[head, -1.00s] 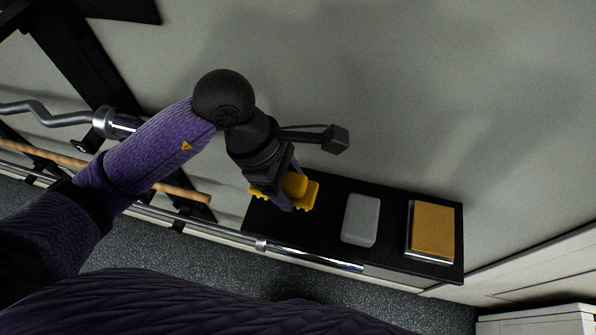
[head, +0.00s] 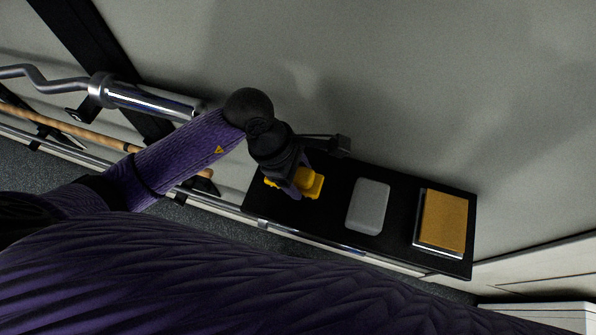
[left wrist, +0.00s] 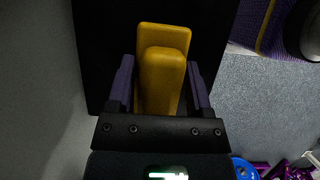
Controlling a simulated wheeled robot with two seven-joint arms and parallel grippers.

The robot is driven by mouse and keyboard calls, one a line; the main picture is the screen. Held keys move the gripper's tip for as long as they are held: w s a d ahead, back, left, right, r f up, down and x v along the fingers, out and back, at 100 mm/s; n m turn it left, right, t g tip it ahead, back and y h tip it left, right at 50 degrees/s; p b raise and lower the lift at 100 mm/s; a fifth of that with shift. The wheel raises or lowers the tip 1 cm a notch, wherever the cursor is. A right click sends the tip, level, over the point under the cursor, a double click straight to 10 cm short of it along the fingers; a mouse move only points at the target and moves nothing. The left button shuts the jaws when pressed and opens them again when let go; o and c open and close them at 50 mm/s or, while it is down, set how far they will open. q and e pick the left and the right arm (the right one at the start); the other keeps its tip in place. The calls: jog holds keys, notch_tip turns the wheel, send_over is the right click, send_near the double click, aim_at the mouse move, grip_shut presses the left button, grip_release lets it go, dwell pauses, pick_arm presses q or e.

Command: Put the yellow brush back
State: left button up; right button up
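The yellow brush (head: 312,182) is at the left end of the black shelf (head: 400,240) in the head view. My left gripper (head: 293,188) reaches down over it and hides part of it. In the left wrist view, the brush (left wrist: 161,80) lies between the two purple fingers (left wrist: 161,90), one close along each side. The gripper looks shut on it. The black shelf top shows behind the brush. I cannot tell whether the underside of the brush touches the shelf. My right gripper is not in view.
A grey block (head: 368,206) and a tan pad on a silver-edged base (head: 443,222) sit further right on the shelf. A metal barbell (head: 150,100) and a wooden pole (head: 70,128) are at the left. The grey wall is behind.

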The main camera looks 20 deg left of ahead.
pick_arm(q)
jog(key=o, duration=0.4)
jog(key=shift+o, duration=0.2)
jog(key=shift+r, duration=0.2)
jog(key=p+v, duration=0.2)
jog(key=v, duration=1)
